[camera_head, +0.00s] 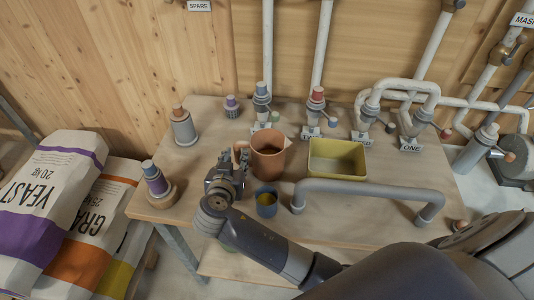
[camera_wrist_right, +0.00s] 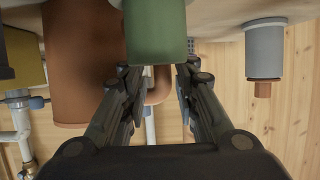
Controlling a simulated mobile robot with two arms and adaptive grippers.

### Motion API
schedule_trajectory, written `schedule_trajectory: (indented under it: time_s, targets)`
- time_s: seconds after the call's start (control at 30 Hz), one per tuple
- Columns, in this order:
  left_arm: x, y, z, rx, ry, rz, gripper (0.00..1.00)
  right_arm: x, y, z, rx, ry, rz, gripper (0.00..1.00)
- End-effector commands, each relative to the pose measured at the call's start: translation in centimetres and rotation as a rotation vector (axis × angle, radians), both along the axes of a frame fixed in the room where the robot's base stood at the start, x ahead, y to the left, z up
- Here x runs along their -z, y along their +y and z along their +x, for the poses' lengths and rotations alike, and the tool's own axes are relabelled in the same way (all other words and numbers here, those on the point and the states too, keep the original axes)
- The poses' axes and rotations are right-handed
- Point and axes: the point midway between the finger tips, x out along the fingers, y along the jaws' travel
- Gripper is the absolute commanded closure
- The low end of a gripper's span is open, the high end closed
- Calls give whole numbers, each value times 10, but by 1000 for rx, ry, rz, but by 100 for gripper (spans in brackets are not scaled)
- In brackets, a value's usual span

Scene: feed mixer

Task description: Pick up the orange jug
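The orange jug (camera_head: 268,158) stands upright on the wooden table, left of the yellow tub. My right gripper (camera_head: 241,152) is just left of the jug, close to its side. In the right wrist view, which is upside down, the jug (camera_wrist_right: 82,65) fills the left part. Its curved handle (camera_wrist_right: 158,88) shows between the fingertips of my right gripper (camera_wrist_right: 158,76), which are apart. I cannot tell whether they touch the handle. A green cylinder (camera_wrist_right: 156,32) partly covers the jug and handle there. My left gripper is not in view.
A blue cup (camera_head: 266,203) stands close in front of the jug. The yellow tub (camera_head: 337,174) and a grey pipe handle (camera_head: 370,190) are to the right. Bottle-like nozzles (camera_head: 183,128) stand at the left. Pipes with valves line the back. Feed sacks (camera_head: 45,195) lie left of the table.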

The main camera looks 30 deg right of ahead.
Motion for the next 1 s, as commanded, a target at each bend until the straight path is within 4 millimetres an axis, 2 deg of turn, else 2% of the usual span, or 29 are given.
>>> schedule_trajectory:
  time_s: [0.23,0.4,0.73,0.87,1.0]
  targets:
    - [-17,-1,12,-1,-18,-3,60,12,-11,21,1,1,-5,72]
    - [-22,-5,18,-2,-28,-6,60,21,-19,35,1,0,-2,72]
    - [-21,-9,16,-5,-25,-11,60,25,-21,39,0,0,0,72]
    - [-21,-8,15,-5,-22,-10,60,25,-21,39,0,0,0,100]
    - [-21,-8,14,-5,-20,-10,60,23,-21,39,-1,-3,-1,100]
